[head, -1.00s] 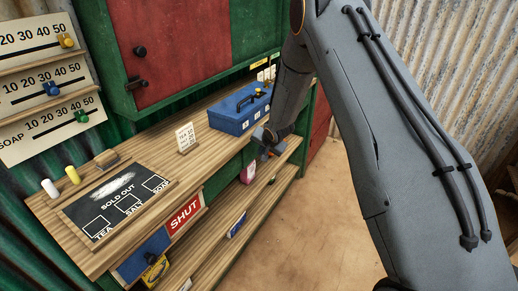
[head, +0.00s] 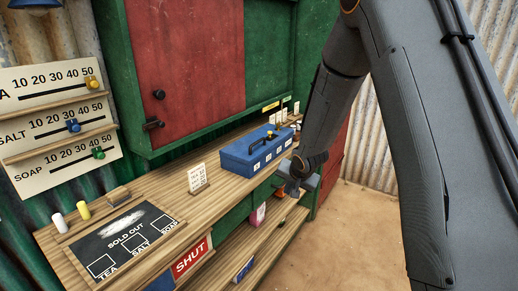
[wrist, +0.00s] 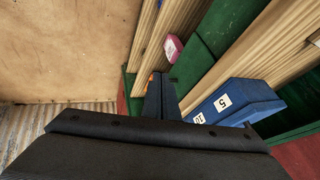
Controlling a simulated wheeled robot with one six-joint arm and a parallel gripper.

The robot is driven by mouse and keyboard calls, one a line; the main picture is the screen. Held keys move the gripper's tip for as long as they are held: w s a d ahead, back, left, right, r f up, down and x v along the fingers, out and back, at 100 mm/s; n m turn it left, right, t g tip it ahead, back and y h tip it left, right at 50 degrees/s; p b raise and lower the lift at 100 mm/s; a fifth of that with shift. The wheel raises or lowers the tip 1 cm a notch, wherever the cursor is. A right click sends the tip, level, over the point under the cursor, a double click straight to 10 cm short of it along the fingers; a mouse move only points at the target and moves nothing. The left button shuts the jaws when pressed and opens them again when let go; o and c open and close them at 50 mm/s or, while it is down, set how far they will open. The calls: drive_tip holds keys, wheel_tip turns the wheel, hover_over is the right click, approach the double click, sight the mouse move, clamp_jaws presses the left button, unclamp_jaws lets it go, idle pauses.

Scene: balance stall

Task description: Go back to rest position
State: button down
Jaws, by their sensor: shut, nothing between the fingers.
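My gripper (head: 295,184) is shut and empty. In the head view it hangs just off the front edge of the wooden counter (head: 160,192), to the right of and a little below the blue cash box (head: 240,168). In the wrist view the shut fingers (wrist: 160,96) point along the counter side, with the blue box (wrist: 222,108) to their right, apart from them. My arm comes down from the upper right of the head view and hides part of the stall's right end.
A white price card (head: 199,179) and a chalkboard (head: 125,235) stand or lie on the counter. A slider board (head: 60,128) is at left. A pink packet (head: 258,214) sits on the lower shelf. Bare floor (head: 345,235) lies right of the stall.

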drive_tip(key=s+d+r+n+g, duration=0.1)
drive_tip(key=s+r+n+g, duration=0.1)
drive_tip(key=s, duration=1.4)
drive_tip(key=s+d+r+n+g+h, duration=0.1)
drive_tip(key=s+r, duration=0.5)
drive_tip(key=s, duration=0.9)
drive_tip(key=d+n+g, duration=0.1)
drive_tip(key=n+g, duration=0.1)
drive_tip(key=shift+s+n+g, duration=0.3)
drive_tip(key=shift+s+n, duration=0.1)
